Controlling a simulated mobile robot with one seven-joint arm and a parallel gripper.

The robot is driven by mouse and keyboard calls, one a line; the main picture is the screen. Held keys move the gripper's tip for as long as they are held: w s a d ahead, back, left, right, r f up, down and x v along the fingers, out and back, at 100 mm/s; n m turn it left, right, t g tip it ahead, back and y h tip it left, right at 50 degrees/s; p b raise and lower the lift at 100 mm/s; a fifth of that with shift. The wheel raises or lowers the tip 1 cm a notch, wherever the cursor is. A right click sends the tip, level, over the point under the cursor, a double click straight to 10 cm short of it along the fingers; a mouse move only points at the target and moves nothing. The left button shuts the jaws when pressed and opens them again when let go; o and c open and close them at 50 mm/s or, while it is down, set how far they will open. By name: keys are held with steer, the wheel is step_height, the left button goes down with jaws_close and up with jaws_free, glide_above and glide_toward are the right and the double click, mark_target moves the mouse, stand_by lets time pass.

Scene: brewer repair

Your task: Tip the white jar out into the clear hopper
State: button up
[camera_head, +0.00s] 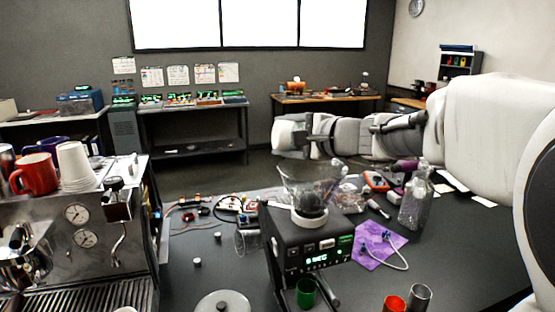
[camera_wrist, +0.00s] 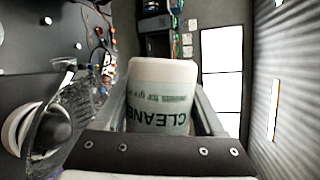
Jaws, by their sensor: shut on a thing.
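The white jar (camera_head: 290,134) is in my gripper (camera_head: 311,135), above and behind the clear hopper in the head view. It also shows in the wrist view (camera_wrist: 162,88) between my two fingers, with upside-down "CLEANER" lettering on its pale label. My gripper is shut on it. The jar looks tilted onto its side; I cannot make out its mouth or contents. The clear hopper (camera_head: 305,184) flares open on top of a black grinder (camera_head: 308,245). Its wall shows at the lower left of the wrist view (camera_wrist: 52,128), apart from the jar.
An espresso machine (camera_head: 85,235) with cups stands at the left. A green cup (camera_head: 305,293) is in front.

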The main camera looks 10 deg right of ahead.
steer(key=shift+a+r+p, duration=0.1)
steer(key=shift+r+p, duration=0.35)
steer(key=shift+a+f+n+h+p, duration=0.25)
steer(key=shift+n+h+p, duration=0.25)
steer(key=shift+n+p, duration=0.35)
steer(key=n+p, duration=0.1)
steer(key=p, duration=0.1)
steer(key=shift+r+g+h+p, duration=0.3)
steer(key=shift+h, duration=0.1)
steer(key=shift+s+a+f+n+h+p, duration=0.15)
steer(key=shift+a+f+n+h+p, duration=0.25)
steer(key=shift+a, duration=0.3)
steer(key=shift+a+r+n+h+p, duration=0.2)
steer(key=shift+r+n+h+p, duration=0.1)
steer(key=shift+n+h+p, duration=0.3)
steer(key=shift+f+n+h, duration=0.5)
steer(key=shift+f+n, duration=0.05)
steer(key=shift+d+r+n+h+p, duration=0.15)
steer(key=shift+r+n+h+p, duration=0.25)
steer(key=shift+r+p, duration=0.25)
steer(key=shift+f+p, duration=0.2)
steer(key=shift+p, duration=0.2)
steer(key=a+f+n+t+h+p, duration=0.1)
steer(key=a+f+n+h+p, duration=0.1)
steer(key=a+f+n+h, duration=0.2)
steer(key=shift+s+a+f+n+h, duration=0.15)
steer(key=shift+s+f+n+h, duration=0.15)
steer(key=shift+n+h, duration=0.5)
